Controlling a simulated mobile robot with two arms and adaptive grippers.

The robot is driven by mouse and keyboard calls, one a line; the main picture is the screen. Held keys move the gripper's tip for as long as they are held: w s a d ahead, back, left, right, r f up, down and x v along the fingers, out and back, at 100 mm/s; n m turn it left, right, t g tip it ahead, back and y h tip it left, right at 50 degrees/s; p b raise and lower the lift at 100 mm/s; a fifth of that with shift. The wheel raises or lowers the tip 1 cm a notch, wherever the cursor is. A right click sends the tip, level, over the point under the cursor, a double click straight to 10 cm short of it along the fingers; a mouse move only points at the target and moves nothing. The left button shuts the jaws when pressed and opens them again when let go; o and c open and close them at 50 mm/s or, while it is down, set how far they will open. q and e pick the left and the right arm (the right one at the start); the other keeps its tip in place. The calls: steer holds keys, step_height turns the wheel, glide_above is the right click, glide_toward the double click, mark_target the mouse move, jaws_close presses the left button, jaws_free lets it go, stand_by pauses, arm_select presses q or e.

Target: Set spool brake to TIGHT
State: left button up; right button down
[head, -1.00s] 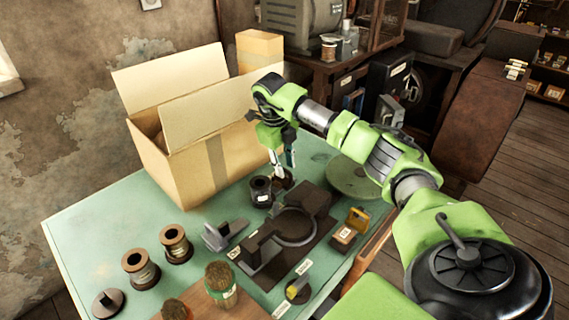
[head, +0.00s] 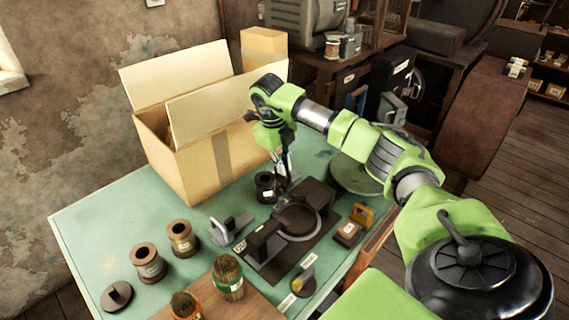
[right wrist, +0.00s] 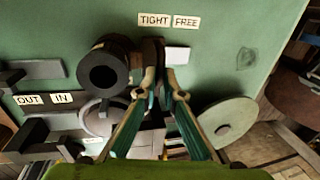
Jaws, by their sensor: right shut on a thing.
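The spool brake shows as a dark brown upright grip (right wrist: 152,52) in the right wrist view, just below the TIGHT label (right wrist: 154,20). The FREE label (right wrist: 187,22) is to the right of TIGHT. My right gripper (right wrist: 158,78) is shut on this grip; its fingers hide part of it. In the head view my right gripper (head: 283,173) points down at the table behind the black spool (head: 265,187), and the brake is mostly hidden there. The black spool also shows left of the fingers in the right wrist view (right wrist: 104,70). My left gripper is not in view.
An open cardboard box (head: 190,160) stands close behind and left of the gripper. A dark press fixture (head: 292,225) is in front, a round green disc (head: 355,175) to the right. Brown spools (head: 148,262) and brushes (head: 228,280) are front left.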

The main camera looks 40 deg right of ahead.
steer(key=shift+a+f, duration=0.1)
steer(key=shift+a, duration=0.1)
steer(key=c, duration=2.2)
jaws_free()
steer(key=shift+o, duration=0.2)
steer(key=shift+a, duration=0.15)
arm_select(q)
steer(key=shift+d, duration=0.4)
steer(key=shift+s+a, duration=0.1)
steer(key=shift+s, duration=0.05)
arm_select(e)
steer(key=shift+r, duration=0.2)
steer(key=shift+r, duration=0.35)
steer(key=v, duration=1.1)
